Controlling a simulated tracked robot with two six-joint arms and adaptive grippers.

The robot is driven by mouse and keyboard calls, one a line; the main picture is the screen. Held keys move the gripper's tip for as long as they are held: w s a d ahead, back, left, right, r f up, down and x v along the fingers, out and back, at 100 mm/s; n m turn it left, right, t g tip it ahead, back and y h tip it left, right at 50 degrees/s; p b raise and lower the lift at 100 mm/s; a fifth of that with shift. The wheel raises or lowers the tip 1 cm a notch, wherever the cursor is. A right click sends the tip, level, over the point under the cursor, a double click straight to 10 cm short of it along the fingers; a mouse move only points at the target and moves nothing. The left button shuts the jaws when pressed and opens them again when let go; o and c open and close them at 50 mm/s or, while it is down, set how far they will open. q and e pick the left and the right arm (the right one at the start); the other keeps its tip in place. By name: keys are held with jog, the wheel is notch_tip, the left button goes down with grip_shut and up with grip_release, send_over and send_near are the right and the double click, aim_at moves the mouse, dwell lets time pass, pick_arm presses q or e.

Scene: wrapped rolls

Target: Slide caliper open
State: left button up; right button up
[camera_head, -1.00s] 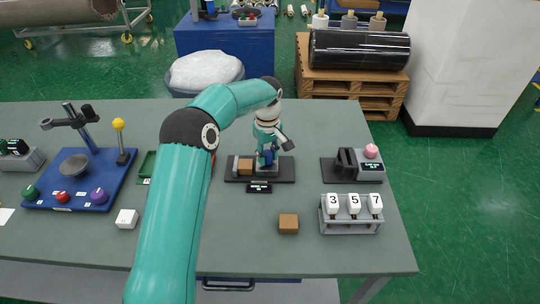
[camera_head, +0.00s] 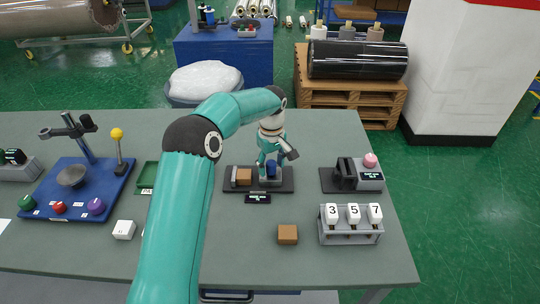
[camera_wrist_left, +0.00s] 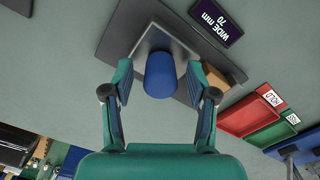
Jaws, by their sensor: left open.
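The caliper is a dark base (camera_head: 286,186) with grey jaws on the table, a blue cylindrical handle (camera_head: 271,168) and a brown block (camera_head: 243,177) towards its left end. In the left wrist view the blue handle (camera_wrist_left: 160,75) stands between the two fingers of my left gripper (camera_wrist_left: 161,92). The fingers are apart, with a visible gap on each side of the handle. The caliper display (camera_wrist_left: 216,22) reads "WIDE mm 70". In the head view my left gripper (camera_head: 271,160) comes down over the handle and partly hides it. My right gripper is not in view.
A loose brown block (camera_head: 288,234) lies in front of the caliper. A rack with tiles 3, 5, 7 (camera_head: 350,238) and a grey device with a pink knob (camera_head: 370,178) stand to the right. A green tray (camera_head: 147,174) and blue board (camera_head: 110,190) are left.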

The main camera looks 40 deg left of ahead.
pick_arm(q)
notch_tip(320, 180, up, 12)
jog(key=shift+f, duration=0.15)
dwell(0.7)
